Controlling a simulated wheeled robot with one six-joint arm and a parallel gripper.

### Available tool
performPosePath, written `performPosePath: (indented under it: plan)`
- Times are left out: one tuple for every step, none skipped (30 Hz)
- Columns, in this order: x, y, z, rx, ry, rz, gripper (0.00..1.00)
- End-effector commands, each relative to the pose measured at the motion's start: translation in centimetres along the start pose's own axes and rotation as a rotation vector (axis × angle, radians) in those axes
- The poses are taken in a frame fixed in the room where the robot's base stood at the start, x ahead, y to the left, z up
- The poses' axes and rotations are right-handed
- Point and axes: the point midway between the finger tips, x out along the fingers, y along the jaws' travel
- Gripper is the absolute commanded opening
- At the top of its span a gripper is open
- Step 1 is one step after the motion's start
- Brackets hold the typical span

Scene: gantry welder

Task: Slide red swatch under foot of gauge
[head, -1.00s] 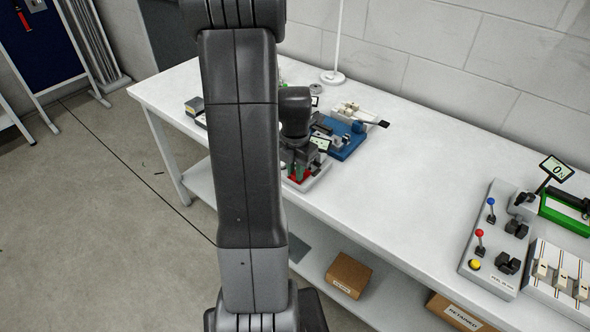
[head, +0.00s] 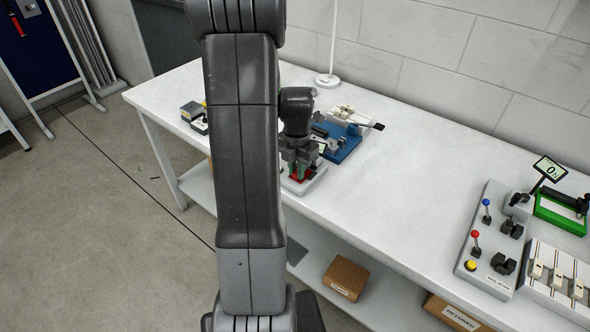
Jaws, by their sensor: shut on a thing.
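My gripper (head: 299,172) is low over the back-left part of the white table, pointing down at a small light-coloured base (head: 316,182). It is shut on the red swatch, and a little red (head: 294,178) shows at the fingertips. My arm and wrist hide most of this spot. The gauge cannot be made out clearly; a small pale display edge (head: 322,149) shows just right of the wrist. I cannot tell whether the swatch is under the gauge's foot or beside it.
A blue fixture (head: 346,148) with a white clamp stands close behind and right of my gripper. A thin white stand (head: 328,81) is farther back. A lever panel (head: 490,240) and a green device (head: 562,212) are at the right. The middle of the table (head: 420,175) is bare.

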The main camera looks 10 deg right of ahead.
Motion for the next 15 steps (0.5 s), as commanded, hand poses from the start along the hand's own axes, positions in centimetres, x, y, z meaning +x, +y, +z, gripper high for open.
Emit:
performPosePath:
  plan:
    - [0.0, -0.01, 0.15, 0.001, 0.0, 0.0, 0.0]
    - [0.01, -0.01, 0.23, 0.001, 0.0, 0.0, 0.0]
    - [0.01, -0.02, 0.34, 0.001, 0.0, 0.0, 0.0]
    - [0.02, -0.02, 0.42, 0.001, 0.0, 0.0, 0.0]
    - [0.02, -0.02, 0.49, 0.001, 0.0, 0.0, 0.0]
    - [0.03, -0.03, 0.56, 0.001, 0.0, 0.0, 0.0]
    - [0.03, -0.04, 0.6, 0.0, 0.0, 0.0, 0.0]
    - [0.04, -0.04, 0.63, 0.0, 0.0, 0.0, 0.0]
    - [0.04, -0.04, 0.65, 0.0, 0.0, 0.0, 0.0]
    - [0.04, -0.04, 0.66, 0.0, 0.0, 0.0, 0.0]
    - [0.04, -0.04, 0.65, 0.0, 0.0, 0.0, 0.0]
    - [0.04, -0.04, 0.65, 0.0, 0.0, 0.0, 0.0]
    - [0.04, -0.04, 0.65, 0.0, 0.0, 0.0, 0.0]
    - [0.04, -0.04, 0.65, 0.0, 0.0, 0.0, 0.0]
    - [0.03, -0.04, 0.65, 0.0, 0.0, 0.0, 0.0]
